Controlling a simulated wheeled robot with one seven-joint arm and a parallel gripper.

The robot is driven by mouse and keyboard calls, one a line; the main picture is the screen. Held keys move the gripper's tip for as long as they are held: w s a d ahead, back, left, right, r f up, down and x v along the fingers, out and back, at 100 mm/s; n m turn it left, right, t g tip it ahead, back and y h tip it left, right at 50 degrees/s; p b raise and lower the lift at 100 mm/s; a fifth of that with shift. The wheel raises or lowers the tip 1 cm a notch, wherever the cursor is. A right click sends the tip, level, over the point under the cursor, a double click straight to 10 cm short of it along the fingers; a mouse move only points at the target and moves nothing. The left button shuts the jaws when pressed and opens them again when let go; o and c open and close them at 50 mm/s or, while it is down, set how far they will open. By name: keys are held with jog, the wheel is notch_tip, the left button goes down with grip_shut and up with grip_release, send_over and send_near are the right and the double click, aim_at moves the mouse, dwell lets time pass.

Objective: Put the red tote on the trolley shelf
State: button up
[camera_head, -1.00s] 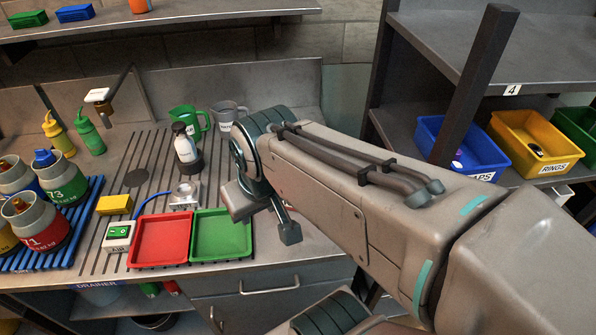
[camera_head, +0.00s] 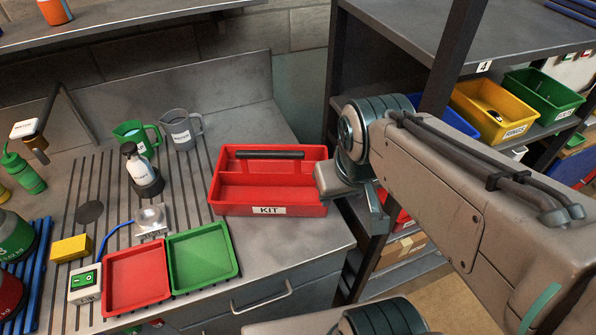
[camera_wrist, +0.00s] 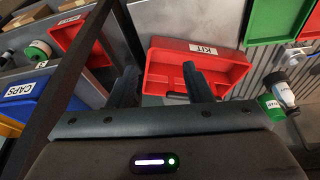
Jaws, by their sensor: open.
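The red tote (camera_head: 305,211) has a dark bar handle and a KIT label. It stands upright at the right end of the steel counter (camera_head: 315,240). In the wrist view the red tote (camera_wrist: 170,45) lies just past my fingertips. My gripper (camera_wrist: 161,85) is open and empty, its two fingers apart and pointing towards the handle side. In the head view my gripper (camera_head: 362,210) is at the tote's right side, partly hidden by my own arm. I cannot tell which surface is the trolley shelf.
A rack marked 4 (camera_head: 484,66) at the right holds a yellow RINGS bin (camera_head: 490,118) and a green bin (camera_head: 545,95). A red tray (camera_head: 137,277), a green tray (camera_head: 203,256), a grey jug (camera_head: 181,130) and a white bottle (camera_head: 139,165) stand left of the tote.

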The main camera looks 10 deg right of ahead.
jog(key=w+f+n+g+h+b, duration=0.25)
jog(key=w+f+n, duration=0.2)
jog(key=n, duration=0.55)
jog(key=n+t+h+b, duration=0.4)
jog(key=n+t+h, duration=0.7)
jog(key=n, duration=2.3)
send_near(266, 157)
jog(key=shift+t+y, duration=0.25)
jog(key=shift+y, duration=0.1)
jog(key=x, duration=0.3)
jog(key=p+x, duration=0.1)
jog(key=x, duration=0.2)
jog(key=shift+r+p, duration=0.25)
jog(key=shift+p, duration=0.05)
jog(key=shift+s+d+f+p+x, duration=0.1)
jog(key=shift+p+x, duration=0.1)
jog(key=shift+x, duration=0.7)
jog(key=shift+s+d+f+p+x, duration=0.1)
jog(key=shift+p+x, duration=0.1)
jog(key=shift+x, duration=0.7)
jog(key=shift+s+d+f+p+x, duration=0.1)
jog(key=shift+p+x, duration=0.1)
jog(key=shift+x, duration=0.75)
jog(key=shift+a, duration=0.15)
grip_shut()
